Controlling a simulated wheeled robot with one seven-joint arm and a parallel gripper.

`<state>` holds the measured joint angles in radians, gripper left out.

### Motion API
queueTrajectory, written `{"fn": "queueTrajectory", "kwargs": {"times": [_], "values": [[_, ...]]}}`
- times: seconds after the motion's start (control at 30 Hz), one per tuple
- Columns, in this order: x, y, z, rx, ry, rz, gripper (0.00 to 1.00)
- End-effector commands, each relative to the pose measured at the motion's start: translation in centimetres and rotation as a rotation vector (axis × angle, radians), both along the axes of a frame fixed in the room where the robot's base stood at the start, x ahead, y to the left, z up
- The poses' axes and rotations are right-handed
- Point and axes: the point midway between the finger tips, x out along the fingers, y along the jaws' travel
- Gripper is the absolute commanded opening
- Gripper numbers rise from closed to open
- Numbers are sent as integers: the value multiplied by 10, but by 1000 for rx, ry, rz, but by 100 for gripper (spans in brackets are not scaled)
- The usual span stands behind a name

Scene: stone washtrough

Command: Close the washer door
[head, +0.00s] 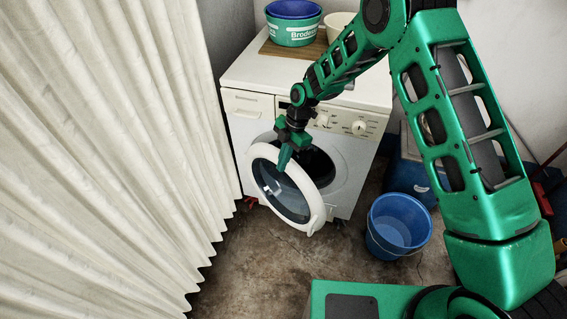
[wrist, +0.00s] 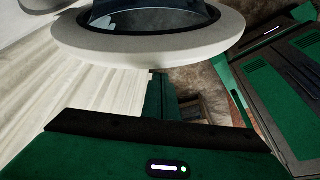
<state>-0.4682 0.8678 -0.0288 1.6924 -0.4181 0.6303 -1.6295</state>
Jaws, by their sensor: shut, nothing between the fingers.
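The washer (head: 251,131) is a white front loader at the back. Its round door (head: 278,195), with a white rim and dark glass, stands open, swung out to the front left. Part of the dark drum opening shows behind it. My gripper (head: 284,163) is shut and empty, pointing down at the door's upper part; I cannot tell whether it touches. In the wrist view the door's white rim (wrist: 150,50) and glass fill the top, beyond my green gripper (wrist: 164,96).
A cream curtain (head: 105,150) hangs along the left, close to the door. A blue bucket (head: 398,226) stands on the floor right of the washer. A green basin (head: 292,30) sits on a board on top. The floor before the door is clear.

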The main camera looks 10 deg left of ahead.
Motion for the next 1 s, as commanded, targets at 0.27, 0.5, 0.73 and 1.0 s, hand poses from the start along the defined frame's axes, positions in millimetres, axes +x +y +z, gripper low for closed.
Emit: {"fn": "queueTrajectory", "kwargs": {"times": [0.27,0.5,0.73,1.0], "values": [[-18,19,1,2,1,3,0],[-9,15,41,4,-2,0,0],[0,7,78,3,0,-1,0],[-2,6,91,-9,-5,1,0]]}}
